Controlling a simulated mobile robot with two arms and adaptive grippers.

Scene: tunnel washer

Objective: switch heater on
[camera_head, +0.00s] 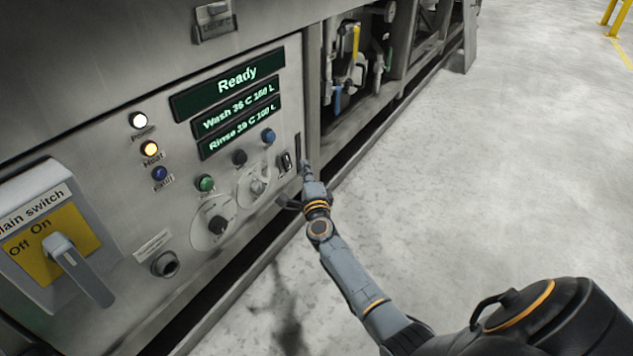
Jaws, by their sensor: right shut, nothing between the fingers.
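The control panel of the washer fills the left and middle of the view. A small black switch (286,162) sits near the panel's right edge; its label and position are too small to read. The lamp marked Heat (150,149) glows yellow-orange. My right gripper (306,171) is shut and empty, just right of the black switch, at the panel's right edge. I cannot tell whether it touches the panel. My left gripper is not in view.
The main switch (74,265) has a grey lever on a yellow plate. Green displays (236,80) show Ready, Wash and Rinse lines. Two round dials (217,224) and several buttons sit below. An open bay with pipes and valves (350,75) lies beyond. Open floor is at right.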

